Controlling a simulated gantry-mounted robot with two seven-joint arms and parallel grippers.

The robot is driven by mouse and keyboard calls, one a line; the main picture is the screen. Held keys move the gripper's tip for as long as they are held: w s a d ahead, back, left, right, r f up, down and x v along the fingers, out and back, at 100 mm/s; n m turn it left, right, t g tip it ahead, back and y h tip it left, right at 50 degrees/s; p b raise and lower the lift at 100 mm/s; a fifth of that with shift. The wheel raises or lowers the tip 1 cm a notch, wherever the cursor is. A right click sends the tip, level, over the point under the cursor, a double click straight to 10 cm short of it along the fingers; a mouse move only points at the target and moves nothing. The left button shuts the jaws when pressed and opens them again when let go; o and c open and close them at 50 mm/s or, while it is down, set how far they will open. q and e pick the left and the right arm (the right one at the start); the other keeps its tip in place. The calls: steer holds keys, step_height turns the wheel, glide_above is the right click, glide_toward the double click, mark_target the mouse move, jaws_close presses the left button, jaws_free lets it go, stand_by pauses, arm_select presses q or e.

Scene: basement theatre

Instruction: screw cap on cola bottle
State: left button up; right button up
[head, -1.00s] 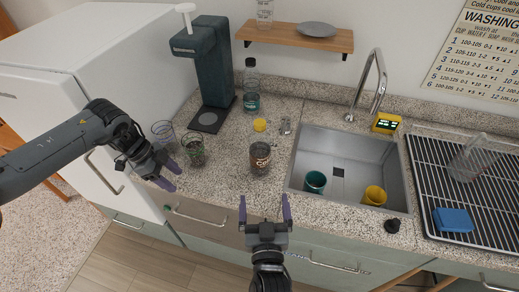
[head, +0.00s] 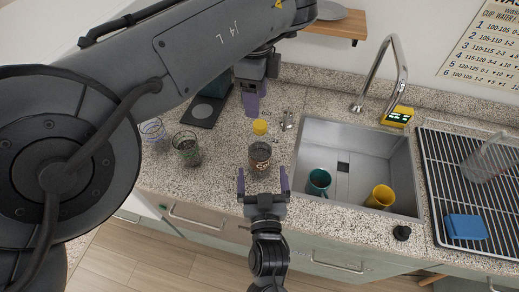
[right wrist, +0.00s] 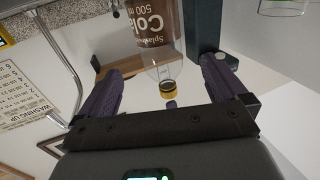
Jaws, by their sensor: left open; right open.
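The cola bottle (head: 260,158) stands upright on the counter, with a brown label and a clear upper part. The yellow cap (head: 260,127) shows at the bottle's top. The right wrist view shows the label (right wrist: 152,27) upside down and the cap (right wrist: 167,89) at the neck's end; how firmly it sits I cannot tell. My left gripper (head: 253,103) is open, pointing down just behind and left of the cap, apart from it in the picture. My right gripper (head: 263,183) is open and empty in front of the bottle, its fingers spread to either side.
A glass (head: 186,147) stands left of the bottle. The sink (head: 345,140) to the right holds a teal cup (head: 318,181) and a yellow cup (head: 380,196). A drying rack (head: 450,185) lies farther right. My left arm covers much of the left side.

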mark_target(260, 143)
arm_select(q)
steer(key=shift+s+d+r, duration=0.1)
steer(key=shift+d+r, duration=0.3)
arm_select(e)
steer(key=shift+w, duration=0.15)
steer(key=w, duration=1)
steer(key=shift+w+a, duration=0.35)
steer(key=shift+c, duration=0.3)
